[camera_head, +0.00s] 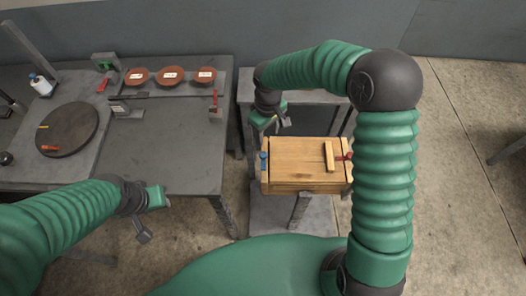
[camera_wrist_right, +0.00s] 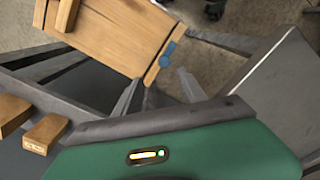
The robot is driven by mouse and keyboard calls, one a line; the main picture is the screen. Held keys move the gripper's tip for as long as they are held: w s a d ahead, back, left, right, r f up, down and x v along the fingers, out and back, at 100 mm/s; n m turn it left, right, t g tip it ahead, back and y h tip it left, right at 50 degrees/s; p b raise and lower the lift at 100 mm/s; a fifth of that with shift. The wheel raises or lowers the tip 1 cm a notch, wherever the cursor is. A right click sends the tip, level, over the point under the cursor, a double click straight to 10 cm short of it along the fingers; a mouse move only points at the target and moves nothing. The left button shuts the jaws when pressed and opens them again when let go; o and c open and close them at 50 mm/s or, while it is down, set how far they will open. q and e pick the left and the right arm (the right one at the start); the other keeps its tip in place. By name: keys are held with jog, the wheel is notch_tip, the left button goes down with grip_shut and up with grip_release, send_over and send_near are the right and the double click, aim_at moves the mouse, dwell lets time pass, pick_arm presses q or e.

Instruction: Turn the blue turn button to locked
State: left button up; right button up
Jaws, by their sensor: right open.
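The blue turn button (camera_head: 263,159) is on the left end of a wooden box (camera_head: 295,180). In the right wrist view the blue turn button (camera_wrist_right: 168,54) lies against the end of the wooden box (camera_wrist_right: 115,35), beyond my fingertips. My right gripper (camera_head: 277,124) is above and behind the box's back left corner in the head view. In the wrist view my right gripper (camera_wrist_right: 158,88) is open, with nothing between its fingers, apart from the button. My left gripper (camera_head: 163,199) is away to the left, near the front of the grey table; its jaws are not clear.
A red turn button (camera_head: 344,156) is on the box's right end, partly behind my right arm. A wooden bar (camera_head: 329,156) lies on the lid. The grey table (camera_head: 170,155) at left bears a dark round plate (camera_head: 68,128) and several reddish discs (camera_head: 170,76).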

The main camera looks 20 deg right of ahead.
send_over(262, 154)
jog(key=d, duration=0.2)
jog(key=f, duration=0.5)
jog(key=shift+s+a, duration=0.2)
jog(key=shift+a, duration=0.05)
jog(key=f, duration=0.2)
jog(key=a+f, duration=0.1)
jog(key=f, duration=0.1)
jog(key=a+f, duration=0.1)
jog(key=f, duration=0.1)
jog(key=shift+b, duration=0.35)
jog(key=shift+d+f, duration=0.1)
jog(key=shift+f, duration=0.15)
jog(key=shift+d+f, duration=0.1)
jog(key=shift+d, duration=0.6)
jog(key=shift+c, duration=1.2)
jog(key=shift+w+a, duration=0.1)
jog(key=shift+a, duration=0.45)
grip_shut()
pick_arm(q)
jog(key=shift+w+a+f, duration=0.1)
jog(key=shift+a+f, duration=0.3)
jog(key=shift+f, duration=0.15)
